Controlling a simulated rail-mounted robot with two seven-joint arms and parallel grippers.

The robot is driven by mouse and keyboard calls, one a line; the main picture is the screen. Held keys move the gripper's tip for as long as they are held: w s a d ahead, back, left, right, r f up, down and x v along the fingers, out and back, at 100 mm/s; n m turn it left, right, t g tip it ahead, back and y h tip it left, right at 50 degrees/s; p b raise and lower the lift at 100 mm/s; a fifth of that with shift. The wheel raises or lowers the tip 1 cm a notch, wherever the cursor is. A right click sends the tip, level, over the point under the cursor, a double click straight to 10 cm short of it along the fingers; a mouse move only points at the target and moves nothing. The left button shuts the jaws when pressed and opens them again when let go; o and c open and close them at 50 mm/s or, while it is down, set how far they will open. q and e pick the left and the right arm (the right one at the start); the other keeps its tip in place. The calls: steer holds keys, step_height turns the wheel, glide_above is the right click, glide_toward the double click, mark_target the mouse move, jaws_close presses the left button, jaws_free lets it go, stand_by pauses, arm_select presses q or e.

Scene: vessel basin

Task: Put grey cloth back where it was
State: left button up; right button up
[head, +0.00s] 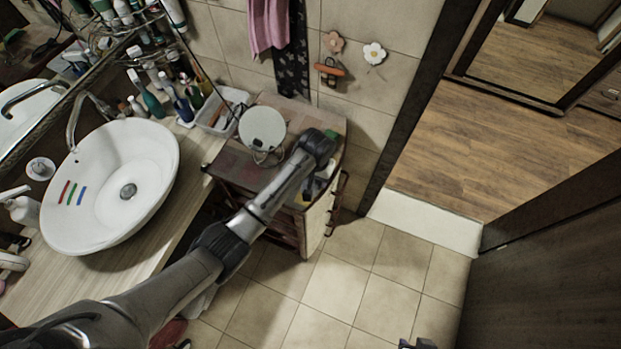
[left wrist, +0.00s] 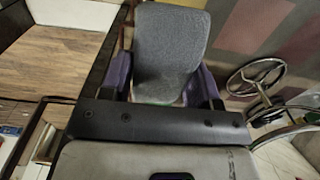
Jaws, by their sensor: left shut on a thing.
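The grey cloth (left wrist: 171,42) shows in the left wrist view as a flat, textured grey piece between the two purple fingers of my left gripper (left wrist: 162,82). The gripper is shut on it. In the head view my left arm reaches over the small cabinet (head: 333,207) beside the sink counter, and its wrist hides most of the left gripper (head: 308,190). I cannot make out the cloth clearly there. A small part of what looks like my right gripper (head: 415,343) shows at the bottom edge of the head view; its fingers are too cut off to read.
A round mirror on a stand (head: 262,128) is on the cabinet top. A white basin (head: 112,185), bottles (head: 150,97) and a white tray (head: 222,108) are on the counter. Pink cloth (head: 267,25) hangs on the wall. The tiled floor (head: 375,285) right of the cabinet is clear.

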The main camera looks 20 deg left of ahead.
arm_select(q)
steer(key=shift+w+a+f, duration=0.15)
steer(key=shift+a+f, duration=0.15)
steer(key=shift+a, duration=0.15)
steer(key=shift+w+a+f, duration=0.15)
steer(key=shift+a+f, duration=0.1)
steer(key=shift+a, duration=0.2)
steer(key=shift+f, duration=2.05)
steer(key=shift+f, duration=0.15)
steer(key=o, duration=0.8)
steer(key=shift+o, duration=0.2)
step_height(320, 180, up, 12)
steer(key=shift+r, duration=0.2)
